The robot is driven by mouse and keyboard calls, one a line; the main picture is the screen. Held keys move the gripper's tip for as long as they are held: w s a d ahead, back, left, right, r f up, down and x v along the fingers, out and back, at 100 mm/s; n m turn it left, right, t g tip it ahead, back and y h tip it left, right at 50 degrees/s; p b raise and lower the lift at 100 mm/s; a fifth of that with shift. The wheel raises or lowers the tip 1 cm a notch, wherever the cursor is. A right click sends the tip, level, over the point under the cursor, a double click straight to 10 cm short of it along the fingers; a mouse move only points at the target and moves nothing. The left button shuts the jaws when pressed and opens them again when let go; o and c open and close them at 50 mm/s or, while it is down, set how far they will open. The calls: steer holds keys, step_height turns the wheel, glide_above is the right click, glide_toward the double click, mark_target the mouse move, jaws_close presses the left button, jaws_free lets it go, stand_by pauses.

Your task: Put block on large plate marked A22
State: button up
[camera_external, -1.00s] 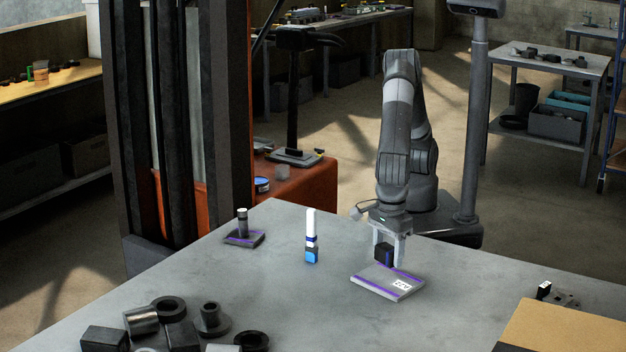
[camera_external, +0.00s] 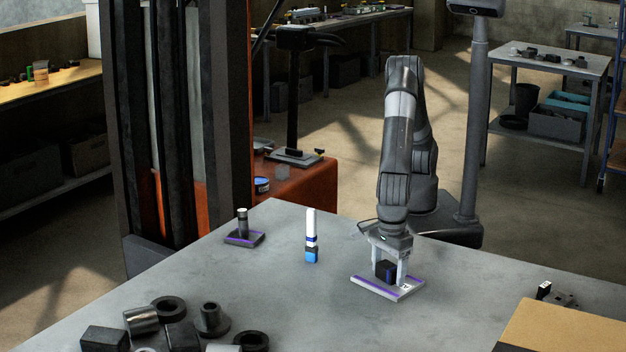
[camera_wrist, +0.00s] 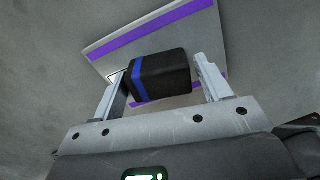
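The block (camera_external: 386,270) is dark with a blue stripe. It sits on the large plate (camera_external: 374,287), a flat grey plate with purple stripes and a white label that is partly hidden and unreadable now. My gripper (camera_external: 388,275) is low over the plate with one finger on each side of the block. In the wrist view the block (camera_wrist: 160,77) lies between my fingers, nearer the left one. A gap shows between the block and the right finger, so my gripper (camera_wrist: 163,85) looks open. The plate (camera_wrist: 200,38) shows behind the block.
A white and blue upright marker-like object (camera_external: 311,240) stands left of the plate. A smaller plate with a cylinder (camera_external: 243,230) is farther left. Several dark metal parts (camera_external: 170,325) lie at the front left. A brown board (camera_external: 560,330) lies at the right.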

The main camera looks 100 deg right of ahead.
mark_target(389, 265)
steer(key=shift+o, duration=0.7)
step_height(389, 265, up, 12)
steer(key=shift+r, duration=0.15)
steer(key=shift+d, duration=0.1)
